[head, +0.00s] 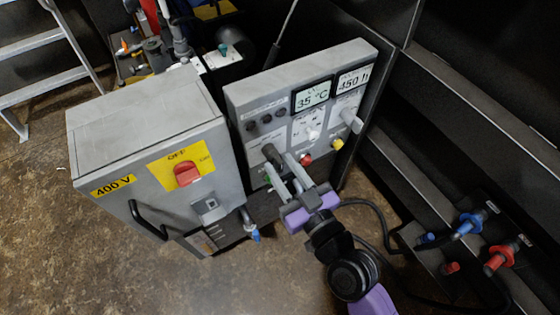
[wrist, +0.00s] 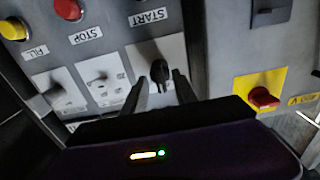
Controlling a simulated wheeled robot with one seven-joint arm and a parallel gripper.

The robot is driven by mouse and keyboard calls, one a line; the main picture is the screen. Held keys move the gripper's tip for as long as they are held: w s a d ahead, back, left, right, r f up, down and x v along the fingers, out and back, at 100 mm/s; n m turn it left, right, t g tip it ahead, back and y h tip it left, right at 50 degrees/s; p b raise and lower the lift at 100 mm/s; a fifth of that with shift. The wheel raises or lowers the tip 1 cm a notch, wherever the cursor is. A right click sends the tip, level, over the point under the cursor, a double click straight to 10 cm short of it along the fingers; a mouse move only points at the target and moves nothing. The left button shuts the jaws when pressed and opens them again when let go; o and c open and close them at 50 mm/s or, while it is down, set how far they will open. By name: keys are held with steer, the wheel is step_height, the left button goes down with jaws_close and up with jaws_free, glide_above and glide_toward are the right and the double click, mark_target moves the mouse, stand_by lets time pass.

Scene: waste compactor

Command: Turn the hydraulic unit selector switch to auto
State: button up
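The grey control panel (head: 300,82) carries a row of selector switches. A black selector switch (wrist: 158,76) on a pale plate is in front of my gripper; it also shows in the head view (head: 270,153). Two pale switches sit beside it: the middle one (head: 312,131) and the far one (head: 350,118). Their small labels are not legible, so I cannot tell which is the hydraulic unit's. My gripper (wrist: 161,90) is open, one finger on each side of the black switch. It also shows in the head view (head: 281,165). I cannot tell whether either finger touches the switch.
START, STOP and FILL labels mark the buttons, including a red button (wrist: 68,9) and a yellow one (wrist: 13,28). The 400 V cabinet (head: 140,125) with a red switch (head: 187,173) stands close on the left. Black hoses (head: 375,215) run at the right.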

steer(key=shift+x, duration=0.8)
steer(key=shift+c, duration=0.4)
jaws_close()
steer(key=shift+m, duration=0.4)
steer(key=m+b, duration=0.1)
steer(key=m, duration=0.2)
steer(key=shift+d+m, duration=0.15)
steer(key=shift+m, duration=2.35)
